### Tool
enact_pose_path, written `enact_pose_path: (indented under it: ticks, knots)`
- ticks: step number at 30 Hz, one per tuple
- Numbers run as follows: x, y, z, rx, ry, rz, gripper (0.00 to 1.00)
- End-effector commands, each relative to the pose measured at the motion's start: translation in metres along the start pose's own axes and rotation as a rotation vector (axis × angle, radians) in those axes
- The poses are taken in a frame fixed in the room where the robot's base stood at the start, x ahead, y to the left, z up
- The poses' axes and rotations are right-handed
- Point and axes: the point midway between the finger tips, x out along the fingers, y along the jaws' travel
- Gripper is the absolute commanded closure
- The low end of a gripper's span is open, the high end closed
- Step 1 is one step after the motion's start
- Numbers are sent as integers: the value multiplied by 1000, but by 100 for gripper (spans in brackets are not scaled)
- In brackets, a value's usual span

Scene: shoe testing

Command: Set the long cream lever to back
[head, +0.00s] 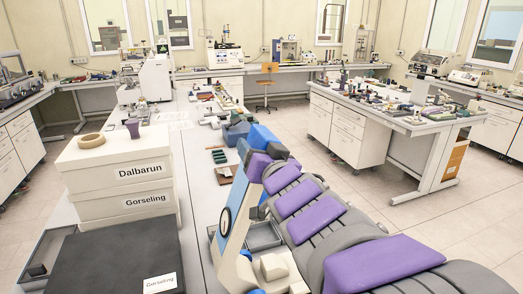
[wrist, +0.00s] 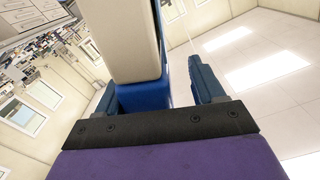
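A long cream bar with a blue lower part (wrist: 137,40), which looks like the lever, stands between the fingers of my gripper (wrist: 155,88) in the wrist view. The gripper's two blue fingers are spread on either side of it. There is a clear gap to the right finger; the left finger is very close to its edge, and contact cannot be told. In the head view, my purple-and-grey arm reaches forward to a white-and-blue machine (head: 230,190) on the near bench. The arm's end covers part of the machine, and the lever cannot be made out clearly there.
Stacked cream boxes (head: 115,165) and a dark box (head: 112,265) stand left of the machine. Small tools and a green-marked tray (head: 219,156) lie beyond it on the bench. A cluttered workbench (head: 400,105) stands at the right, with open floor between.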

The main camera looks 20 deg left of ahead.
Motion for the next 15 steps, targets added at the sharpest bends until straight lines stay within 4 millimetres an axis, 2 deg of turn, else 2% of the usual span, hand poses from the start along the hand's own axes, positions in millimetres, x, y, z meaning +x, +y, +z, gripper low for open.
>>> enact_pose_path:
  ticks: [15]
  knots:
    - [-6,2,-3,4,4,0,32]
